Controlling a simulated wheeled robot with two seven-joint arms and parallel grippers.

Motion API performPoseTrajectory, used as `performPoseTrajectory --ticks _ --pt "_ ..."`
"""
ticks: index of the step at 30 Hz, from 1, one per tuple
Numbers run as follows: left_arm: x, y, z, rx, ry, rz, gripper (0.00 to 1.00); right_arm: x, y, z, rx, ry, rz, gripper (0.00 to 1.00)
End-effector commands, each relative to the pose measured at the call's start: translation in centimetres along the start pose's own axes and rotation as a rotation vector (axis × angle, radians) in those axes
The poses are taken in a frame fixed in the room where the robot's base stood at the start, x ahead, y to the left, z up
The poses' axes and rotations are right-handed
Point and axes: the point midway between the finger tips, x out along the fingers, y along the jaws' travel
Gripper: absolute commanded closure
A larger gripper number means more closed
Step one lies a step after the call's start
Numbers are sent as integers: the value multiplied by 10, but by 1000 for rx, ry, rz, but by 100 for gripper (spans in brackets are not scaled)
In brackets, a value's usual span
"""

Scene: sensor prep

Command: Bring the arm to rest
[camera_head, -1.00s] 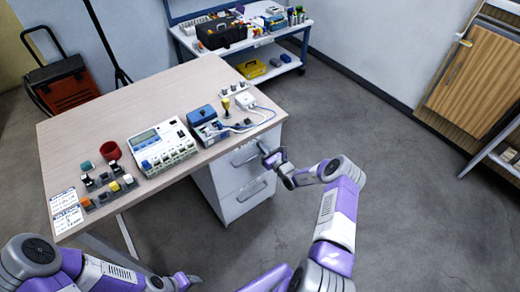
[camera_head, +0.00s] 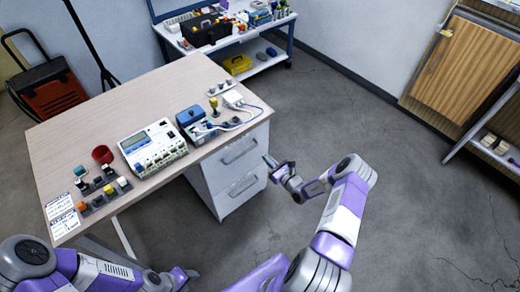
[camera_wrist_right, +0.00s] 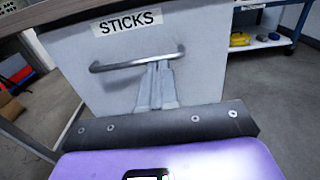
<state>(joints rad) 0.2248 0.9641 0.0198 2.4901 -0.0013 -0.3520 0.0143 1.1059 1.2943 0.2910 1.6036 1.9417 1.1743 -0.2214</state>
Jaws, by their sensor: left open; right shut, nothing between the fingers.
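My right gripper (camera_head: 271,164) is out over the floor, to the right of the white drawer unit under the table. In the right wrist view its two fingers (camera_wrist_right: 157,72) are together with nothing between them, in front of a drawer labelled "STICKS" (camera_wrist_right: 204,66). The fingers overlap that drawer's metal handle (camera_wrist_right: 110,65) in the picture, but in the head view a gap shows between gripper and unit. My left gripper (camera_head: 191,274) is low at the bottom edge of the head view, small and partly cut off; it is open.
The wooden table (camera_head: 110,115) holds a white device (camera_head: 152,148), a blue box (camera_head: 189,116), a red ring (camera_head: 102,154) and small switches. The drawer unit (camera_head: 218,177) appears closed. A shelf cart (camera_head: 262,51) stands behind. Floor to the right (camera_head: 400,190) is clear.

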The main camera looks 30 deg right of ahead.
Motion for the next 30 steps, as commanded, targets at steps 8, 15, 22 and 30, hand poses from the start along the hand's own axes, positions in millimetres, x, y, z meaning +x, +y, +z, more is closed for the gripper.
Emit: performPoseTrajectory --ticks 8,15,22,30 --pt "-4 2 1 0 -1 0 51 -24 0 0 0 0 0 100" --pt "-4 1 1 0 -1 0 51 -24 3 -1 0 4 11 100" --pt "-4 2 1 0 -1 0 51 -17 101 -8 -32 116 341 100" --pt "-4 2 1 0 -1 0 51 -105 279 -30 -347 376 1130 100"
